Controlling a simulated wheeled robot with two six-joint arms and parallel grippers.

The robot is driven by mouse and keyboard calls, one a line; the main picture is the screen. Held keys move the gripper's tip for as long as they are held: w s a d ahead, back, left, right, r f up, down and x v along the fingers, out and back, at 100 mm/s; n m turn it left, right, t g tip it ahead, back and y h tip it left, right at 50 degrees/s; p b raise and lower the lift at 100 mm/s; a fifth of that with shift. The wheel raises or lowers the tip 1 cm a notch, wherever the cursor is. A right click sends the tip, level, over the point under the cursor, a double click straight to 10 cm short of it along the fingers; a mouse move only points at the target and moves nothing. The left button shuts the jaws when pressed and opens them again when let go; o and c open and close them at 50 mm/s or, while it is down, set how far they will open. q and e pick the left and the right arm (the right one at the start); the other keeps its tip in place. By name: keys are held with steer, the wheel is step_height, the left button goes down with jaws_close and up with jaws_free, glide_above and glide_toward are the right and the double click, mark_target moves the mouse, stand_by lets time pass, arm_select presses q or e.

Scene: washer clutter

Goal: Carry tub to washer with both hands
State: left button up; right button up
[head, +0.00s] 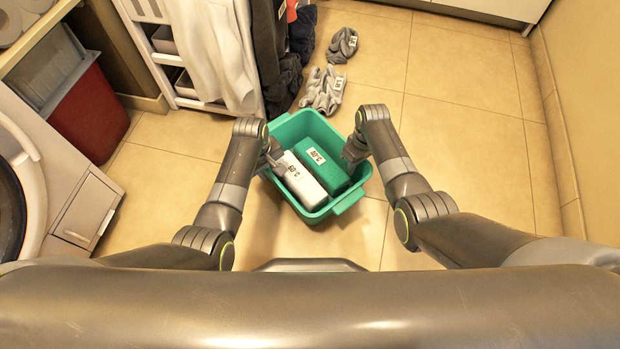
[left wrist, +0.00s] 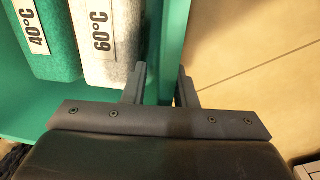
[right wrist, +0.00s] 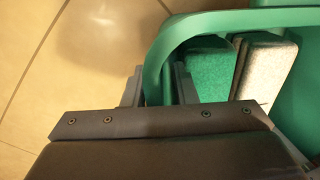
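The teal tub (head: 348,201) sits in front of me on the tiled floor side; I cannot tell if it touches the floor. It holds a white box marked 60°C (head: 303,182) and a green box marked 40°C (head: 322,168). My left gripper (head: 275,160) is at the tub's left side. In the left wrist view its fingers (left wrist: 161,85) straddle the tub wall (left wrist: 172,45). My right gripper (head: 353,152) is at the right side. In the right wrist view its fingers (right wrist: 158,82) straddle the rim (right wrist: 165,40). How tightly either one closes is unclear.
The washer (head: 22,190) stands at the left, with a red bin (head: 90,112) behind it. A white rack (head: 155,55) with hanging clothes is beyond the tub. Grey clothes (head: 323,90) and (head: 342,45) lie on the floor. Open floor (head: 470,150) stretches to the right wall.

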arm_select(q)
step_height(320, 180, up, 12)
steer(key=shift+s+a+f, duration=0.15)
steer(key=shift+s+a, duration=0.2)
steer(key=shift+a, duration=0.05)
arm_select(e)
step_height(320, 180, up, 12)
steer(key=shift+w+d, duration=0.35)
steer(key=shift+d, duration=0.05)
stand_by(0.6)
